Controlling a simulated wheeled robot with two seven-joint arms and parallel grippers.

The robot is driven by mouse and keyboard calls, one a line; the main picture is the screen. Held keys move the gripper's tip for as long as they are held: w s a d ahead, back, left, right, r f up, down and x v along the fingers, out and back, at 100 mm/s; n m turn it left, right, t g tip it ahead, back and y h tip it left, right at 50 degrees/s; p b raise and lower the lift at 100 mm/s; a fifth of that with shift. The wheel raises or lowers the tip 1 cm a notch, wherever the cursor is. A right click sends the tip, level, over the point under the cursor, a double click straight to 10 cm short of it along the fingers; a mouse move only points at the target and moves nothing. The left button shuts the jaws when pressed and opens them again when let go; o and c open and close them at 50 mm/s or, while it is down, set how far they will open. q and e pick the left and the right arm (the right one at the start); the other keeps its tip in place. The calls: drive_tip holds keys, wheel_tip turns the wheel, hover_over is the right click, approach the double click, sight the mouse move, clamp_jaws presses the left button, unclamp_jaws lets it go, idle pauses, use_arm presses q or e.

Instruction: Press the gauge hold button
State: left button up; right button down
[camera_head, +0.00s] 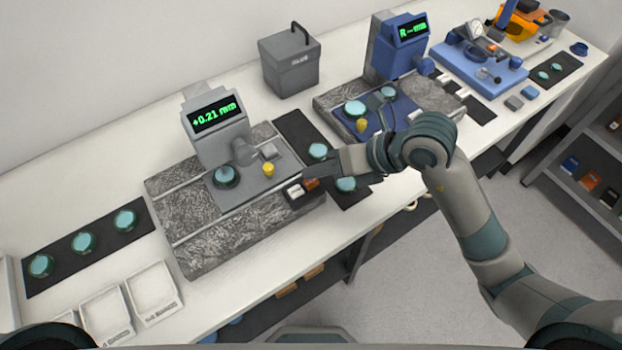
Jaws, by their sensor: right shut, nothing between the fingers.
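The grey gauge (213,130) stands on a speckled stone base at centre left, and its green display (214,114) reads +0.21 mm. A small dark button box (294,201) sits at the base's right front corner. It has a white button (295,190) and an orange button (311,184); I cannot read which is hold. My right gripper (309,172) is shut and empty, with its tips right by the orange button, at its far side. I cannot tell whether they touch it. My left gripper is not in view.
A teal disc (226,174) sits under the gauge, beside a yellow knob (268,169). A dark mat (292,129) with teal discs lies right of the base. A blue gauge (384,50) stands farther right. Empty white trays (153,291) and a dark mat (57,246) lie at left.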

sight(317, 184)
drive_tip(key=shift+f, duration=0.1)
drive_tip(key=shift+f+b, duration=0.35)
drive_tip(key=shift+f+b, duration=0.35)
drive_tip(key=shift+f, duration=0.15)
idle(0.9)
drive_tip(key=shift+r, duration=0.1)
drive_tip(key=shift+r+p, duration=0.75)
drive_tip(key=shift+r, duration=0.1)
drive_tip(key=shift+r+p, duration=1.9)
drive_tip(key=shift+r, duration=0.6)
